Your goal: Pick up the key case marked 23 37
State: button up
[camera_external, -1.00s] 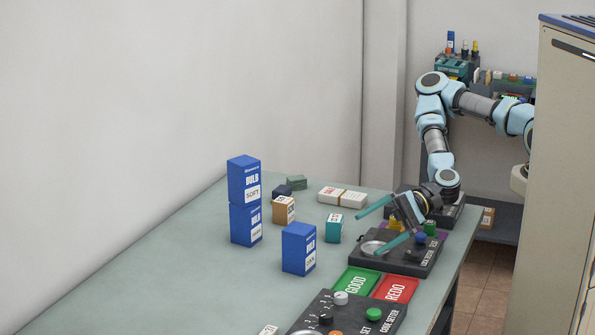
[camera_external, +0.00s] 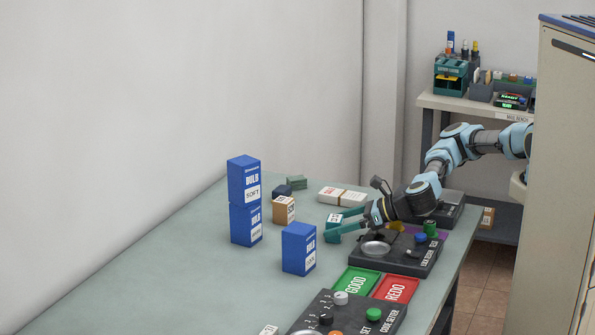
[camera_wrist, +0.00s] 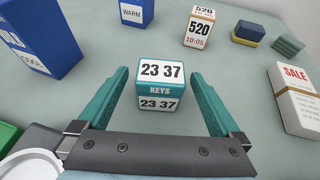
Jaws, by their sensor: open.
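The key case (camera_wrist: 160,88) is a small teal block with white labels reading 23 37 and the word KEYS. In the wrist view it stands upright on the table between my gripper's two teal fingers. My gripper (camera_wrist: 160,100) is open, with a gap between each finger and the case. In the external view my gripper (camera_external: 345,226) reaches left, low over the table, with its fingers around the key case (camera_external: 335,219). The gripper partly hides the case there.
Blue bulb boxes (camera_external: 298,248) stand left of the gripper, two of them stacked. The table's left front is clear.

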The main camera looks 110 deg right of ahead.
aim_at(319, 237)
jog(key=p+x, duration=0.1)
jog(key=x, duration=0.4)
jog(key=shift+w, duration=0.1)
jog(key=c, duration=1.5)
